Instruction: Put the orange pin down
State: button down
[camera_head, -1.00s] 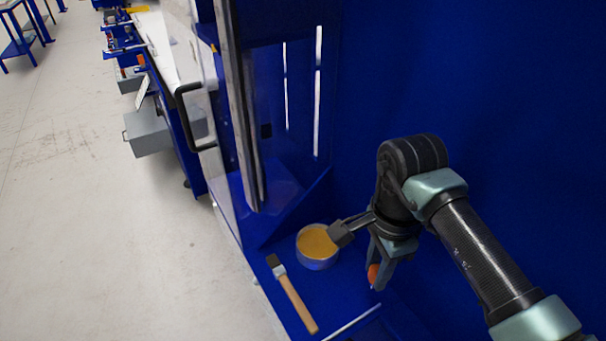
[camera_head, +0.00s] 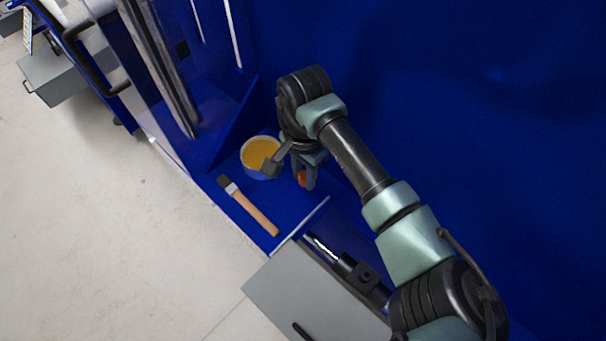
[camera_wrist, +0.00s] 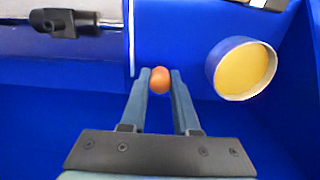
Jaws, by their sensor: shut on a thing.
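The orange pin (camera_wrist: 160,80) shows as a rounded orange end between the two fingertips of my gripper (camera_wrist: 160,77) in the wrist view. My gripper is shut on it. In the head view the orange pin (camera_head: 302,179) also shows at the fingers of my gripper (camera_head: 305,180), over the blue surface (camera_head: 228,222). The lower part of the pin is hidden, and I cannot tell whether it touches the surface.
A round tub with yellow-orange contents (camera_head: 260,156) stands close left of my gripper. A brush with a wooden handle (camera_head: 254,211) lies on the blue surface nearer the front edge. A grey box (camera_head: 312,297) and a black tool (camera_head: 352,270) are below. A blue wall (camera_head: 450,120) rises behind.

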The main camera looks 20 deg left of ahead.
aim_at(304, 175)
jog(key=shift+f, duration=1)
jog(key=shift+f, duration=0.1)
jog(key=shift+f, duration=0.15)
jog(key=c, duration=0.7)
grip_release()
jog(key=shift+o, duration=0.2)
notch_tip(304, 175, up, 13)
jog(key=shift+f, duration=0.2)
jog(key=shift+f, duration=0.1)
